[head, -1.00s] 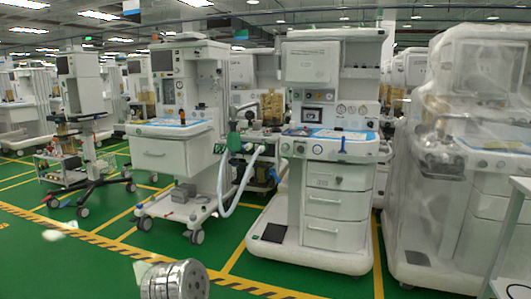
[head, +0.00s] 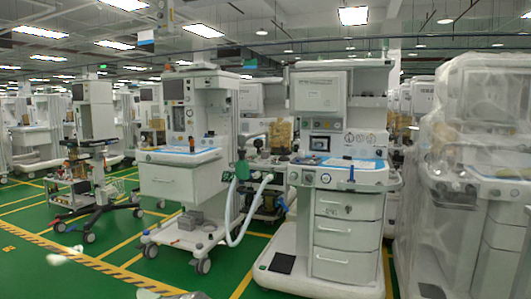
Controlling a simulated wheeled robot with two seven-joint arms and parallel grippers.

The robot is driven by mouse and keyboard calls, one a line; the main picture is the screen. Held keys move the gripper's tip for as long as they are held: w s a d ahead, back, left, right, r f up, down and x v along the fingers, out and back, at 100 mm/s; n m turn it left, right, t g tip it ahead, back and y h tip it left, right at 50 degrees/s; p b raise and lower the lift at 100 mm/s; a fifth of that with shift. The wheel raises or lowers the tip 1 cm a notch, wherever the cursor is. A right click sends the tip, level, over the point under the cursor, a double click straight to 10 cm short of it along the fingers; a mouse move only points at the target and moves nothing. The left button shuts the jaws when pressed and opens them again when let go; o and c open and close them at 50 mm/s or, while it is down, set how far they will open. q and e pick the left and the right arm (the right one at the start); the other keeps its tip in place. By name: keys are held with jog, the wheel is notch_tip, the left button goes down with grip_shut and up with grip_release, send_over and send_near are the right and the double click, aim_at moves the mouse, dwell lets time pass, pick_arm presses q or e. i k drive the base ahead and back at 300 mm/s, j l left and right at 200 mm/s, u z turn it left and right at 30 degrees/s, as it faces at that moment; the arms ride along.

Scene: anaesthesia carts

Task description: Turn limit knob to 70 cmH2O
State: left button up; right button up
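The middle anaesthesia cart (head: 345,210) stands upright, facing me, with a white body and several drawers. Small round controls (head: 325,178) show on the front edge of its worktop, but they are too small to read. I cannot tell which one is the limit knob, or its setting. A small dark screen (head: 320,143) and round gauges (head: 349,138) sit on the panel above the worktop. Neither of my grippers is in view.
A second white cart (head: 180,170) with a hanging hose (head: 238,225) stands to the left. A plastic-wrapped cart (head: 470,190) stands close on the right. Green floor with yellow lines (head: 120,255) is open in front and left.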

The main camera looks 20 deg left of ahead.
aim_at(264, 154)
jog(key=j+z, duration=0.1)
jog(key=z, duration=0.25)
jog(key=j+z, duration=0.15)
jog(key=z, duration=0.2)
jog(key=j+z, duration=0.4)
jog(key=j, duration=0.55)
jog(key=k+j+z, duration=0.1)
jog(key=j+z, duration=0.25)
jog(key=j, duration=0.6)
